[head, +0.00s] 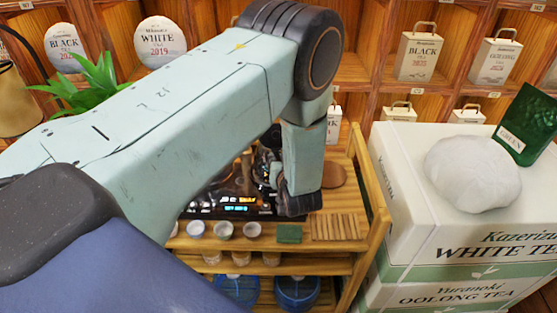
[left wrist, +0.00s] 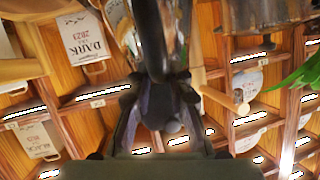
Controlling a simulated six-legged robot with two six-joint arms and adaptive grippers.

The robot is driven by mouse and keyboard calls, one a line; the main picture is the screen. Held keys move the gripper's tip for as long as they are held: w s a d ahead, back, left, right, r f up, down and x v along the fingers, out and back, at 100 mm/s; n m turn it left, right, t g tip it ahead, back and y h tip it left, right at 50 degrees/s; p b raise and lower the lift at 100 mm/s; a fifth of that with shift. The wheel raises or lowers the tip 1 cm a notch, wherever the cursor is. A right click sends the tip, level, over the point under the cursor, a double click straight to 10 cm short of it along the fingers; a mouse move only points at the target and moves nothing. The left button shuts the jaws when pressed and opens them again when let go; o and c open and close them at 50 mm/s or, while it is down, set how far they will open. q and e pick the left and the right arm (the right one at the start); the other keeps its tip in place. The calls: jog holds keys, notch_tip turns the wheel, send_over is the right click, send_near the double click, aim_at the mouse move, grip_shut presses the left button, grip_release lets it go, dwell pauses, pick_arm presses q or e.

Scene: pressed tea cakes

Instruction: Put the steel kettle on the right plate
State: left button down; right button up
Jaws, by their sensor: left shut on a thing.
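The steel kettle (left wrist: 152,35) shows in the left wrist view as a shiny metal body at the top, with a pale wooden handle (left wrist: 224,100) sticking out to the right. My left gripper (left wrist: 166,88) is shut on the kettle; the exact grip point is unclear. In the head view my left gripper (head: 264,162) is mostly behind my own arm, over the dark hob (head: 262,210) with lit displays. My arm hides most of the hob, so I cannot make out its right plate or the kettle's height above it. My right gripper is out of view.
Small cups (head: 223,230), a green block (head: 289,233) and a slatted wooden mat (head: 337,227) lie along the front of the wooden cart (head: 372,190). A round brown board (head: 333,175) lies right of my forearm. Stacked tea boxes (head: 440,225) with a white wrapped cake (head: 472,173) stand at the right.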

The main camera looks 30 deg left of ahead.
pick_arm(q)
jog(key=c, duration=1.5)
grip_release()
jog(key=shift+s+f, duration=0.15)
jog(key=shift+f, duration=0.05)
jog(key=shift+p+v, duration=0.7)
jog(key=shift+v, duration=0.55)
jog(key=p+v, duration=0.5)
jog(key=v, duration=0.3)
jog(key=shift+s+d+r+p, duration=0.15)
jog(key=shift+d+p, duration=0.1)
jog(key=shift+p, duration=0.1)
